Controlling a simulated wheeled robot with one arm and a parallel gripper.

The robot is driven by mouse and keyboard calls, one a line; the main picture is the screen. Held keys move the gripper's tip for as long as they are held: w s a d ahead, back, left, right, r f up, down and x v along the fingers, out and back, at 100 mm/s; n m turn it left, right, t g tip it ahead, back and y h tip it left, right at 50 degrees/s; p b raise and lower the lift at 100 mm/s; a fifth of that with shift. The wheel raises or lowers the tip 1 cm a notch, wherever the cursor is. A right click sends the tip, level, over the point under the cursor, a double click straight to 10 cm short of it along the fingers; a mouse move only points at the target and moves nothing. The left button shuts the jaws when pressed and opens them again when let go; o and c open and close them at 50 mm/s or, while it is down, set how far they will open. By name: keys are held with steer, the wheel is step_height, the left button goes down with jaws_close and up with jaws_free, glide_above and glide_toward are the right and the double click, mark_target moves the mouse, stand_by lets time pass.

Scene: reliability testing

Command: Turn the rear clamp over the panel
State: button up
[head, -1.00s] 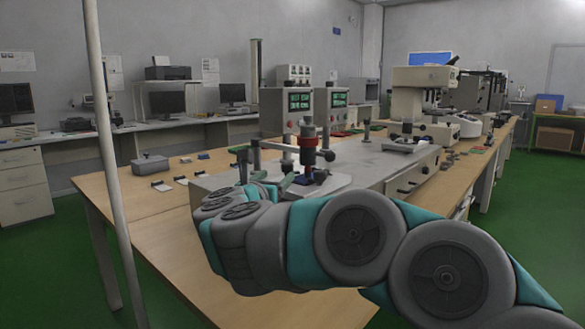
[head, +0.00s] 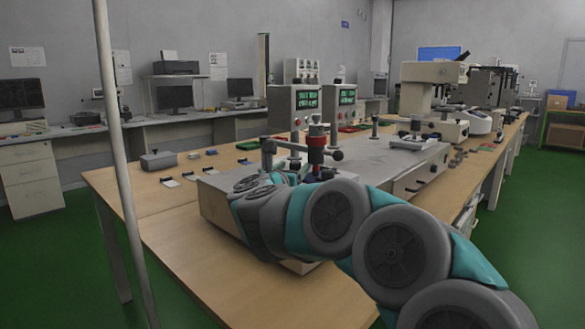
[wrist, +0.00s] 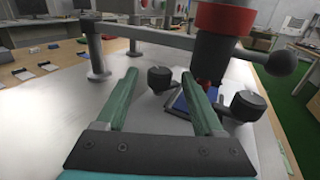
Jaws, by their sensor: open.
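In the wrist view my gripper (wrist: 158,82) is open and empty, its two green fingers spread and pointing forward over the grey plate. A clamp with a dark round knob (wrist: 160,77) shows between the fingertips; I cannot tell whether they touch it. A second dark-knobbed clamp (wrist: 246,105) stands to the right of the right finger. The blue panel (wrist: 178,104) lies between the clamps, partly hidden by that finger. I cannot tell from the picture which clamp is the rear one.
A test press with a red collar (wrist: 222,18) hangs over the panel, with a ball-ended lever (wrist: 280,62) at right. A metal post and crossbar (wrist: 97,55) stand at left. In the head view, control boxes (head: 295,106) and a microscope (head: 432,90) stand behind.

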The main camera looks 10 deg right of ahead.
jaws_close()
stand_by(0.4)
steer(key=shift+a+f+h+b, duration=0.2)
steer(key=shift+h+b, duration=0.1)
steer(key=shift+b, duration=0.3)
steer(key=shift+w+a+f+m+g+h+b, duration=0.1)
steer(key=shift+m+g+h+b, duration=0.35)
steer(key=shift+m+b, duration=0.2)
steer(key=shift+w+a+m+g+h+b, duration=0.1)
steer(key=shift+w+m+g+h+b, duration=0.05)
steer(key=shift+m+g+h+b, duration=0.85)
steer(key=shift+w+a+r+m+g+h+p, duration=0.1)
steer(key=shift+r+m+g+h+p, duration=0.1)
steer(key=shift+m+g+h, duration=0.55)
steer(key=shift+w+r+m+g+h+p, duration=0.15)
steer(key=shift+m+g+h, duration=0.35)
steer(key=shift+g+h, duration=0.3)
steer(key=shift+m+g+h, duration=0.3)
steer(key=shift+g, duration=0.1)
steer(key=shift+w+a+r+m+g+h+p, duration=0.1)
steer(key=shift+m+g+h+p, duration=0.2)
steer(key=shift+m+g+p, duration=0.25)
steer(key=shift+w+m+g+h+p, duration=0.1)
steer(key=shift+m+g+h+p, duration=0.25)
steer(key=shift+g+p, duration=0.35)
steer(key=shift+m+g+p, duration=0.4)
steer(key=shift+g, duration=0.25)
